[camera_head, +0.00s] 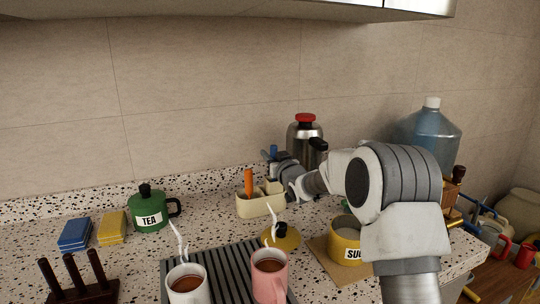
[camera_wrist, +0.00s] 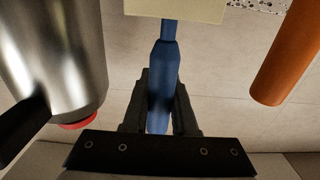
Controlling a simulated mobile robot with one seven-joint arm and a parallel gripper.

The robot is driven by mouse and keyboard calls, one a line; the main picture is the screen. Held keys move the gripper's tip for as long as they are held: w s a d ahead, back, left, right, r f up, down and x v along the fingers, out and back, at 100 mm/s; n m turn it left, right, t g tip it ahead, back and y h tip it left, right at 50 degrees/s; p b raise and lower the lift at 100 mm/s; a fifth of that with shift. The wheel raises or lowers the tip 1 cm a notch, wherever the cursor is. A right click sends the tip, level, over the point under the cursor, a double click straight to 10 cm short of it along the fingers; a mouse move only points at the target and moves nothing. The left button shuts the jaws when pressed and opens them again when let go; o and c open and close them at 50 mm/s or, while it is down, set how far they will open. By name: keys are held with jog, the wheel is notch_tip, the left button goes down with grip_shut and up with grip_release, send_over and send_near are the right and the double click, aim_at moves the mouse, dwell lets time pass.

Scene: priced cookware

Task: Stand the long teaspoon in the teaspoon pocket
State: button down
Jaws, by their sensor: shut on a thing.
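The long teaspoon has a blue handle, seen upright in the wrist view (camera_wrist: 163,65) and as a small blue top in the head view (camera_head: 273,149). My gripper (camera_wrist: 160,105) is shut on this handle; in the head view my gripper (camera_head: 273,160) is above the back right of the cream holder (camera_head: 262,208). In the wrist view the handle narrows toward a cream wall of the holder (camera_wrist: 175,9) at the top edge. The spoon's lower end is hidden, so I cannot tell whether it is inside a pocket.
An orange handle (camera_head: 248,181) stands in the holder's left part. A steel flask with a red cap (camera_head: 305,133) stands close behind my gripper. A yellow sugar pot (camera_head: 344,240), a yellow lid (camera_head: 281,237), a pink mug (camera_head: 270,278) and a white mug (camera_head: 187,286) are in front.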

jog(key=c, duration=0.6)
grip_release()
jog(key=v, duration=1.7)
jog(key=shift+s+d, duration=0.1)
jog(key=shift+s, duration=0.1)
